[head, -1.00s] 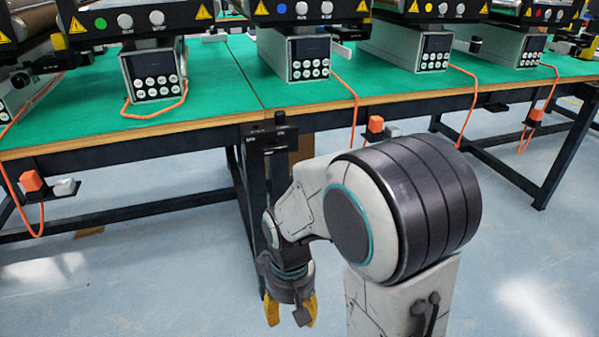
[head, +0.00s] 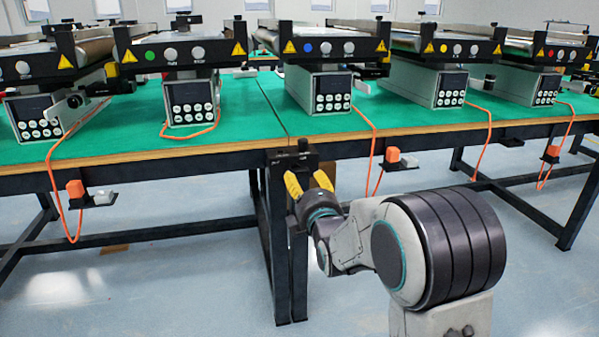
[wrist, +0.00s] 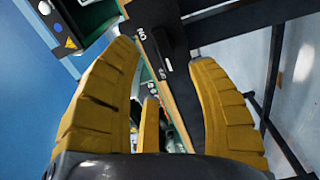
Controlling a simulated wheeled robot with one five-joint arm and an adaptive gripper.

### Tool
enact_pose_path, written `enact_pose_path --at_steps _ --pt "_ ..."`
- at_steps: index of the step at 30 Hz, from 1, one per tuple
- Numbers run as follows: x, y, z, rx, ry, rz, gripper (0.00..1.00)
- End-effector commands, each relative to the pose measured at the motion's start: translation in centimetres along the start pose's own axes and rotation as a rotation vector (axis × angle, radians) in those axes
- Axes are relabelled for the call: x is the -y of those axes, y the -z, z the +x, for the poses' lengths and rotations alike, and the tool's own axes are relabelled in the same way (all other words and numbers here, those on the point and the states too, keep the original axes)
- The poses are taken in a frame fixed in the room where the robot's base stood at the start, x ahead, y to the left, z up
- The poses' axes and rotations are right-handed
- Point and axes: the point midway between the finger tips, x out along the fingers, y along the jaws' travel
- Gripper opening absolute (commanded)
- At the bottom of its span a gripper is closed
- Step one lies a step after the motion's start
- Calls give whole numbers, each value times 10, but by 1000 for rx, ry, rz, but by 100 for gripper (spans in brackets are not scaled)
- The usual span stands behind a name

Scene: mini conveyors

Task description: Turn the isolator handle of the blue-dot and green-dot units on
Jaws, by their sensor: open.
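The green-dot unit (head: 188,55) stands at centre-left on the green table, its keypad box below the dot. The blue-dot unit (head: 330,47) stands to its right. A dark switch box (head: 284,158) with a black knob on top is at the table's front edge, between these two units. My gripper (head: 308,181) has its yellow fingers up, apart and empty, just in front of and below this box. In the wrist view a black plate (wrist: 160,20) with white lettering and a dark handle shows beyond the open fingers. I cannot tell which way the handle is set.
A yellow-dot unit (head: 440,47) and a red-dot unit (head: 550,53) stand to the right. Orange boxes (head: 75,188) on brackets and hanging orange cables are below the table edge. Table legs (head: 281,250) stand behind my gripper. Floor in front is clear.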

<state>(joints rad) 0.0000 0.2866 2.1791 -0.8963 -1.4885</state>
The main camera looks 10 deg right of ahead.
Motion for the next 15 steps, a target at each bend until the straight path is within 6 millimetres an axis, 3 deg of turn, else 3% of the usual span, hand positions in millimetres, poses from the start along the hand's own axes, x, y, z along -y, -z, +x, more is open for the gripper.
enact_pose_path --at_steps 7,15 --pt "0 0 7 0 -2 -83 53" --pt "1 0 37 0 -1 -84 53"
